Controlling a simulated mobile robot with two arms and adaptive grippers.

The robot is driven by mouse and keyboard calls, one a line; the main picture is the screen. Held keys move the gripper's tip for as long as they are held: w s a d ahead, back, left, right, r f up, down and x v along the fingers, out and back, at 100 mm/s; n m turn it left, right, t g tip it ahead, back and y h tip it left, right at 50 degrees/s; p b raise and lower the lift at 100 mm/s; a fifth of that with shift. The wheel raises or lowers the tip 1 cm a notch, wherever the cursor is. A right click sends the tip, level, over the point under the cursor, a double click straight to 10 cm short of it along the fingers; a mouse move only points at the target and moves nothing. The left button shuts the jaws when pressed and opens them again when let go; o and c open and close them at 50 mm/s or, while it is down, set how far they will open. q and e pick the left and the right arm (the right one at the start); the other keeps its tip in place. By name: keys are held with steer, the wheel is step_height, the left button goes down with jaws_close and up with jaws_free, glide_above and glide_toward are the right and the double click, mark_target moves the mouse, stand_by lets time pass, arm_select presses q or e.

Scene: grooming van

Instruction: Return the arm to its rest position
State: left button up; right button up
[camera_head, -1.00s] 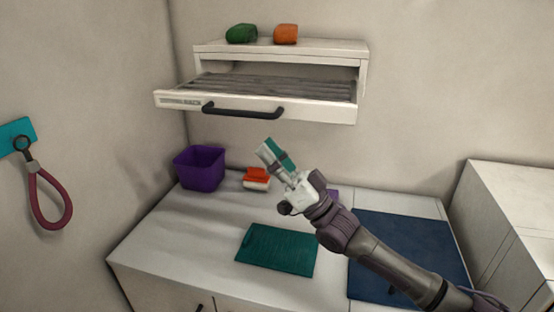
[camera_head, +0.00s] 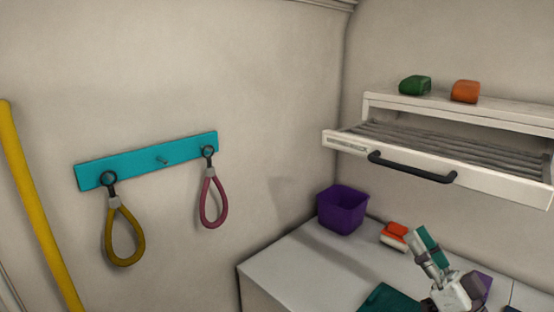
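My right gripper (camera_head: 426,242) is at the lower right, pointing up and to the left above the counter. One grey finger and a teal piece show side by side at its tip. I cannot tell whether the teal piece is part of the gripper or something between the fingers. Most of my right arm is out of view below. My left gripper and arm are not in view.
An open drying drawer (camera_head: 483,184) juts out above the gripper, with green (camera_head: 415,85) and orange (camera_head: 465,91) items on top of its unit. A purple bin (camera_head: 341,211) and red-and-white brush (camera_head: 395,235) stand on the counter (camera_head: 310,270). Loops hang from a teal rack (camera_head: 140,164).

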steer(key=s+a+f+g+h, duration=0.2)
steer(key=a+f+g+h, duration=0.2)
steer(key=f, duration=0.7)
steer(key=s+a+f+g+h, duration=0.3)
steer(key=a+f+g, duration=0.15)
steer(key=f, duration=0.75)
steer(key=s+a+f+g+h, duration=0.1)
steer(key=s+f+g+h, duration=0.1)
steer(key=s+f+g, duration=0.6)
steer(key=s+f+g+h, duration=0.2)
steer(key=s+f+g, duration=0.1)
steer(key=s, duration=0.9)
step_height(320, 180, down, 28)
steer(key=b, duration=0.2)
steer(key=s+d+f+g+b, duration=0.2)
steer(key=s+d+f, duration=0.1)
steer(key=s+f, duration=1.4)
steer(key=shift+s+f+n, duration=0.2)
steer(key=shift+f+n, duration=0.1)
steer(key=shift+f, duration=0.15)
